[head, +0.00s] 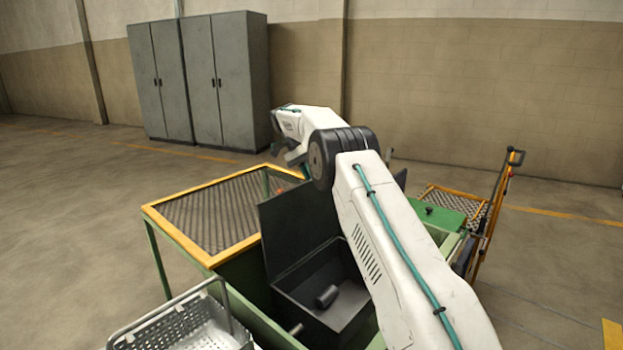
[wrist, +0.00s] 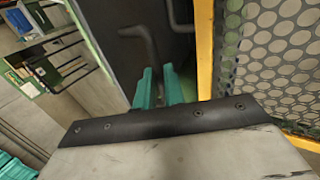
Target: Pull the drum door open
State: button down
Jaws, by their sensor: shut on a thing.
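My gripper (wrist: 157,73) shows in the wrist view as two teal fingers, close together around the end of a dark bent handle (wrist: 150,45). The handle is on a dark panel (wrist: 108,28), which I take to be the drum door. In the head view a dark panel (head: 297,232) stands upright at the back of an open dark box (head: 345,318). I cannot tell for sure that it is the same panel. In the head view my arm hides the gripper's fingertips and the handle.
An orange-framed mesh table (head: 207,213) stands left of the box. A dark cylinder (head: 327,296) lies in the box. A perforated metal basket (head: 195,330) is at the front left, and a trolley (head: 485,215) at the right. Grey cabinets (head: 228,80) stand at the back wall.

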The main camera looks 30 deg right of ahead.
jog(key=shift+d+f, duration=0.1)
jog(key=shift+f, duration=0.25)
jog(key=c, duration=1.5)
grip_release()
jog(key=shift+d, duration=0.15)
jog(key=shift+a+r, duration=0.15)
jog(key=shift+a, duration=0.05)
jog(key=shift+r, duration=0.1)
